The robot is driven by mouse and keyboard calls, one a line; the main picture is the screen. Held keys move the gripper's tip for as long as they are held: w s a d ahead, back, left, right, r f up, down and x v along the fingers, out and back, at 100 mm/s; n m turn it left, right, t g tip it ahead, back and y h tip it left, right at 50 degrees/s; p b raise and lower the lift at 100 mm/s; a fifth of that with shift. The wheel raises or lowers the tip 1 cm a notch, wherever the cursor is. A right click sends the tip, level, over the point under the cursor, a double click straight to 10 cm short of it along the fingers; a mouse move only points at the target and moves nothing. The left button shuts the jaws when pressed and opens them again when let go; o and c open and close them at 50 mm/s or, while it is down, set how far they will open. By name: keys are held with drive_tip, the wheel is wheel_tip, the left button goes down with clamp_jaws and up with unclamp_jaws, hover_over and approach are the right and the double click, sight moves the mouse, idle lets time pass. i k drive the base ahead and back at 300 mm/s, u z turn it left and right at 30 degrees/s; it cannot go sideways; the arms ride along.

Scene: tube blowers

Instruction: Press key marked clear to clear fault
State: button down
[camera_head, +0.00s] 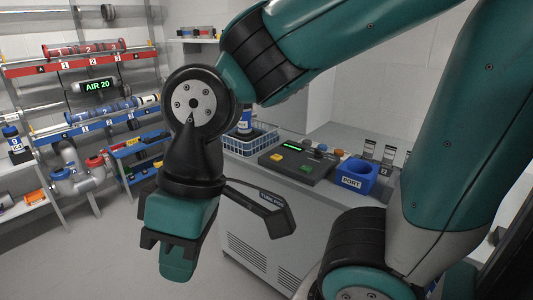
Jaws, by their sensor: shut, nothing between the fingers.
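A dark control console (320,167) sits on top of the grey cabinet, right of the picture's middle. It has a small lit display (296,143), a yellow key (277,157) and a green key (305,170). The lettering on the keys is too small to read, so I cannot tell which is marked clear. My gripper (178,262) hangs in front, left of and lower in the picture than the console, pointing down. It is shut and empty, apart from the keys.
A blue holder marked PORT (355,177) stands right of the console. A wire basket (249,143) with a bottle stands to its left. The grey cabinet (262,235) has a vented front. Shelves (75,130) with tubes and fittings line the left wall. The floor at lower left is clear.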

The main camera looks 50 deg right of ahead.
sight(276, 158)
drive_tip(key=z, duration=0.65)
drive_tip(key=i, duration=0.8)
drive_tip(key=z, duration=0.85)
